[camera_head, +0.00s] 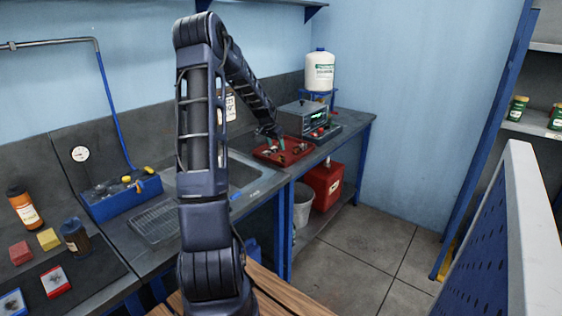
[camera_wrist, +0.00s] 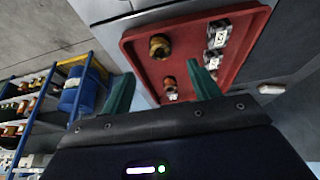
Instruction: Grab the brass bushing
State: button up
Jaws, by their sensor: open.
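A red tray (camera_head: 268,158) lies on the far part of the bench; it also shows in the wrist view (camera_wrist: 195,22). In it is a larger brass-coloured ring-shaped piece (camera_wrist: 160,47) with a dark hole, near the tray's upper left in the wrist view. A smaller orange-brass piece (camera_wrist: 170,83) lies lower, between my fingers in the picture. I cannot tell for certain which of these is the brass bushing. My gripper (camera_wrist: 161,69) is open and empty, its green fingers pointing at the tray. In the head view my gripper (camera_head: 269,142) is just over the tray.
Two black-and-silver labelled blocks (camera_wrist: 219,34) (camera_wrist: 213,60) lie at the tray's right in the wrist view. Behind the tray stand a metering device (camera_head: 303,118) and a white jug (camera_head: 319,70). A sink (camera_head: 240,172) is left of the tray.

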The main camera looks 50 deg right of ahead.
aim_at(280, 157)
jog(key=x, duration=0.9)
jog(key=c, duration=1.2)
jog(key=shift+r, duration=0.1)
